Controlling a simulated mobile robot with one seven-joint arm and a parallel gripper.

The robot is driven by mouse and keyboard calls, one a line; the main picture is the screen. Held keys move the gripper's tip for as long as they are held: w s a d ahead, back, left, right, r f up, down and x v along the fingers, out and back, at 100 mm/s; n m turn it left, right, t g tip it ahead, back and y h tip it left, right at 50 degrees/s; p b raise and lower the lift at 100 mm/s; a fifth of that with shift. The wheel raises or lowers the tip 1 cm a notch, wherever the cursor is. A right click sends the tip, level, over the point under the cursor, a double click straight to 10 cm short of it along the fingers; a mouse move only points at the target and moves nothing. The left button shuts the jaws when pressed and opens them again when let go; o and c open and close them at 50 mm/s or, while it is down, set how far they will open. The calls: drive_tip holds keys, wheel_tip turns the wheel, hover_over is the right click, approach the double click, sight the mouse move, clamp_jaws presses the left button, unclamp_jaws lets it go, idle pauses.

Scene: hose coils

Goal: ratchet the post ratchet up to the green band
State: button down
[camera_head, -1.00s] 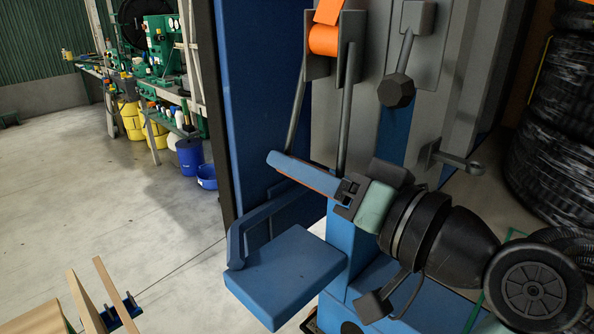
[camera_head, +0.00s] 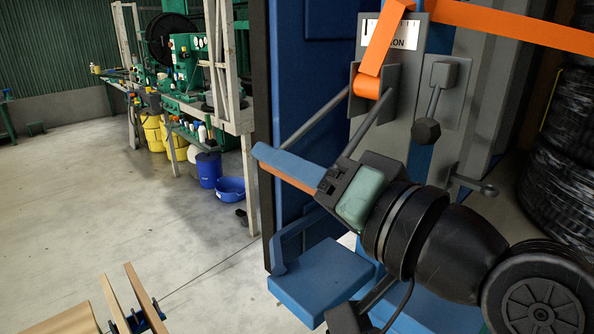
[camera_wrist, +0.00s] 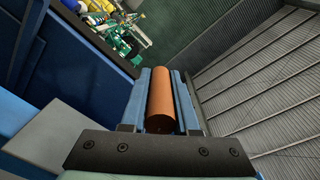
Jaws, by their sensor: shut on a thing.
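The post ratchet (camera_head: 373,80) is a grey bracket with an orange strap (camera_head: 384,40) wound through it, on the blue post. Two grey handle bars (camera_head: 317,118) slope down from it to the left, to my gripper. My gripper (camera_head: 268,160) has blue fingers and is shut on the ratchet's orange-brown handle grip (camera_wrist: 160,98), which lies lengthwise between the fingers in the wrist view. A white gauge plate (camera_head: 410,30) with black marks and letters ending in "ON" sits behind the strap, partly covered. I cannot make out a green band or a pointer on it.
A grey lever with a dark knob (camera_head: 426,132) hangs right of the ratchet. A grey hook (camera_head: 474,183) juts out lower. A blue seat-like plate (camera_head: 322,280) is below my gripper. Black wrapped coils (camera_head: 562,160) stand at right. The floor at left is open.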

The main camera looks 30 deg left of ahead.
drive_tip(key=shift+s+a+r+p, duration=0.1)
drive_tip(key=shift+s+r+p, duration=0.2)
drive_tip(key=shift+r, duration=0.35)
drive_tip(key=shift+s+a+r+p, duration=0.15)
drive_tip(key=shift+s+r, duration=0.1)
drive_tip(key=shift+r, duration=0.35)
drive_tip(key=c, duration=0.7)
unclamp_jaws()
drive_tip(key=shift+s, duration=0.1)
drive_tip(key=shift+o, duration=0.2)
drive_tip(key=shift+d+f, duration=0.1)
drive_tip(key=shift+d, duration=0.2)
drive_tip(key=b+v, duration=0.5)
drive_tip(key=v, duration=0.7)
drive_tip(key=shift+d+b, duration=0.2)
drive_tip(key=shift+b, duration=0.15)
